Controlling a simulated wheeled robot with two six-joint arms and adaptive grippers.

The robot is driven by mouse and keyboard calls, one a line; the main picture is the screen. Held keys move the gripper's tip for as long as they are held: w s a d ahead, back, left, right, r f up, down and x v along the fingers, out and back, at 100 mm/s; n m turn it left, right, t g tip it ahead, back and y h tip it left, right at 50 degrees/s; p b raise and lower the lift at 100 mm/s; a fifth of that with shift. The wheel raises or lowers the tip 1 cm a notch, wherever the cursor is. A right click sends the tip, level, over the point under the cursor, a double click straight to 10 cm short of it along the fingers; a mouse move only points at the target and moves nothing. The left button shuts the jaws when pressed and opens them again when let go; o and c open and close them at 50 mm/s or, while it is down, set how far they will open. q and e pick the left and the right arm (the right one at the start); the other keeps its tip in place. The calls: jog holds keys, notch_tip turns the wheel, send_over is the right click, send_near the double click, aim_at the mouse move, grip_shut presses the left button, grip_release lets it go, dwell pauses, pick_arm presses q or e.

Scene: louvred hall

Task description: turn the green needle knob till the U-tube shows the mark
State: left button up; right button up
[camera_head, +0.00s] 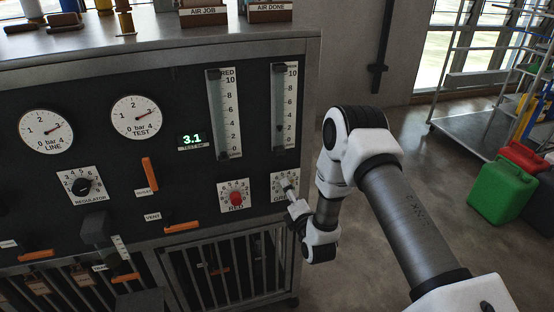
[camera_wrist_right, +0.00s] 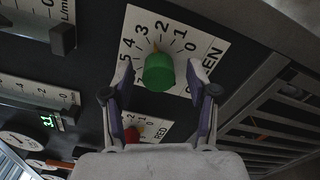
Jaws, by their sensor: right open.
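The green needle knob (camera_wrist_right: 158,72) sits on a white numbered dial plate (camera_wrist_right: 148,36), its yellowish pointer roughly between 2 and 3. My right gripper (camera_wrist_right: 160,76) is open, with one finger on each side of the knob; I cannot tell if they touch it. In the head view my right gripper (camera_head: 289,191) reaches the dial plate (camera_head: 279,179) and hides the green knob. Above it stands a vertical tube with a 0 to 10 scale (camera_head: 291,100) and a small dark marker near 2. No clear U-shaped tube shows. My left gripper is not in view.
A red knob (camera_head: 236,199) is left of the green knob's dial, below a second scaled tube (camera_head: 228,110). Two round gauges (camera_head: 136,117), a display reading 3.1 (camera_head: 192,140) and orange levers (camera_head: 149,174) share the panel. A green can (camera_head: 495,192) stands on the floor at right.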

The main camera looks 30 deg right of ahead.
jog(key=s+a+m+b, duration=0.25)
jog(key=s+m, duration=0.55)
jog(key=m, duration=0.5)
jog(key=shift+d+b+x, duration=0.15)
jog(key=shift+b+x, duration=0.3)
jog(key=shift+x, duration=1.95)
jog(key=shift+d+b+x, duration=0.2)
jog(key=shift+b+x, duration=0.25)
jog(key=shift+x, duration=1.95)
jog(key=shift+s, duration=0.15)
grip_shut()
jog(key=shift+r+p, duration=0.2)
jog(key=shift+p, duration=0.15)
jog(key=n+p, duration=0.6)
jog(key=n, duration=0.1)
jog(key=n+p, duration=0.2)
jog(key=n, duration=0.1)
jog(key=shift+r+n+p, duration=0.35)
jog(key=shift+n+p, duration=0.05)
jog(key=n+p, duration=0.5)
jog(key=n, duration=0.2)
jog(key=shift+n, duration=0.3)
jog(key=shift+f+n+p, duration=0.1)
jog(key=shift+n+p, duration=0.5)
jog(key=shift+n, duration=0.6)
jog(key=shift+f+b, duration=0.45)
jog(key=shift+b, duration=0.1)
jog(key=shift+r, duration=0.15)
jog(key=shift+n, duration=0.3)
